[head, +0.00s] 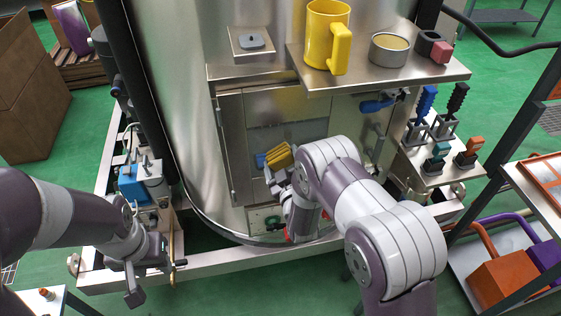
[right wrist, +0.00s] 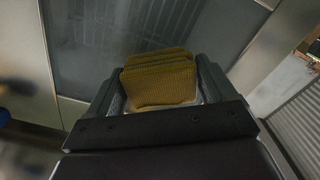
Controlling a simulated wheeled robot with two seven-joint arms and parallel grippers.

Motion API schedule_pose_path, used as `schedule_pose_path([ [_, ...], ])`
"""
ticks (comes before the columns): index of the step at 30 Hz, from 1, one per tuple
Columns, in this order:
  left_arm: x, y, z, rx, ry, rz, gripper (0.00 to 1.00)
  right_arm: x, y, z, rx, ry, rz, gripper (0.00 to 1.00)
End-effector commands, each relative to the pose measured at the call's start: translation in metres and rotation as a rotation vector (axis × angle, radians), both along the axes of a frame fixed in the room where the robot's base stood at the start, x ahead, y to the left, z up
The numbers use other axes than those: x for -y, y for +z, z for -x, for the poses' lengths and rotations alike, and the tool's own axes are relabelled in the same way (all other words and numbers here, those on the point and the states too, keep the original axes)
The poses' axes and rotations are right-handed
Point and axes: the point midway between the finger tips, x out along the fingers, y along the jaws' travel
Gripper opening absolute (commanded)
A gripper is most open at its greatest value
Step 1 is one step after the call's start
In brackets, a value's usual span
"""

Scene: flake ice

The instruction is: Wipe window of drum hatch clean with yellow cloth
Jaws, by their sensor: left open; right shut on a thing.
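The drum hatch (head: 233,107) is a metal door low on the front of the large steel drum. Its window (head: 293,132) is a grey pane, also seen in the right wrist view (right wrist: 90,40). My right gripper (head: 273,169) is shut on the folded yellow cloth (head: 279,156) at the lower part of the window. In the right wrist view the cloth (right wrist: 160,80) sits between the fingers, close to the pane; I cannot tell if it touches. My left gripper (head: 152,277) is open and empty, low at the left by the metal frame.
A blue handle (head: 376,105) juts out right of the window. Levers (head: 437,120) stand at the right. A blue box (head: 139,184) is near my left arm.

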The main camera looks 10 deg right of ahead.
Motion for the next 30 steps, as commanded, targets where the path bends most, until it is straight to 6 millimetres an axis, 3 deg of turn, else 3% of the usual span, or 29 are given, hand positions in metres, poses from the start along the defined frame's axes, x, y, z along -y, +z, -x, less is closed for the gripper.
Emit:
schedule_pose_path([
  [23, 0.0, -0.003, 0.0, 0.0, 0.0, 0.0, 0.43, 0.0, 0.0, -0.005, 0.001, 0.0, 0.0, 0.6],
  [30, 0.0, -0.004, 0.0, 0.0, 0.0, 0.0, 0.43, 0.018, 0.0, -0.005, 0.002, -0.003, 0.0, 0.6],
])
